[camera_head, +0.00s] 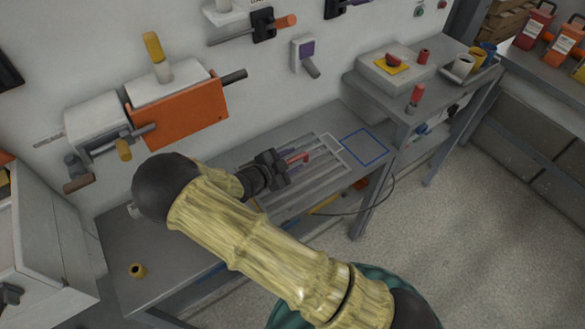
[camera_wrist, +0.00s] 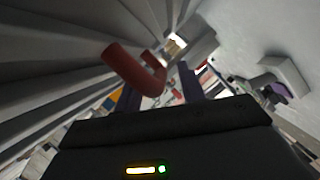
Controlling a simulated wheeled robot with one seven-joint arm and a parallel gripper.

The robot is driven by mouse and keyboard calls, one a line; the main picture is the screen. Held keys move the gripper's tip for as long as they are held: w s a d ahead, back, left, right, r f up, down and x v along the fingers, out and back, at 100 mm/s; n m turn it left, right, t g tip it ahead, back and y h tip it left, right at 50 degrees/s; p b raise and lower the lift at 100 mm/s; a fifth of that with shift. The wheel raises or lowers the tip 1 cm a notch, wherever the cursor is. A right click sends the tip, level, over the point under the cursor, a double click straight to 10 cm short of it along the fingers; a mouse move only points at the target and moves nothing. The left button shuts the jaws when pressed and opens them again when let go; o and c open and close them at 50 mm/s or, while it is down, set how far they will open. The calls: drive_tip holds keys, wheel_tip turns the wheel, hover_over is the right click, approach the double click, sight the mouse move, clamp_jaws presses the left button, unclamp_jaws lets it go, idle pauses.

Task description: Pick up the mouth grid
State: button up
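A light grey slatted panel with a pale frame, the only grid-like thing I see and likely the mouth grid (camera_head: 322,171), lies flat on the grey bench. My gripper (camera_head: 290,163) is low over its left part, pointing right. A small red bar or handle shows at the fingertips in the head view. In the wrist view it is a bent red handle (camera_wrist: 135,72) beside the grey slats, near the dark purple fingers (camera_wrist: 160,92). The fingers stand apart with a gap between them. I cannot tell whether they touch the handle or whether it is fixed to the grid.
A blue square outline (camera_head: 364,147) is on the bench right of the grid. An orange block machine (camera_head: 180,112) hangs on the wall behind. A raised shelf (camera_head: 400,92) with cups and a red cylinder stands right. A small yellow ring (camera_head: 138,270) lies front left.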

sight(292, 160)
clamp_jaws()
drive_tip(key=shift+r, duration=0.1)
wheel_tip(292, 160, up, 10)
drive_tip(key=shift+f, duration=0.1)
idle(0.5)
idle(0.4)
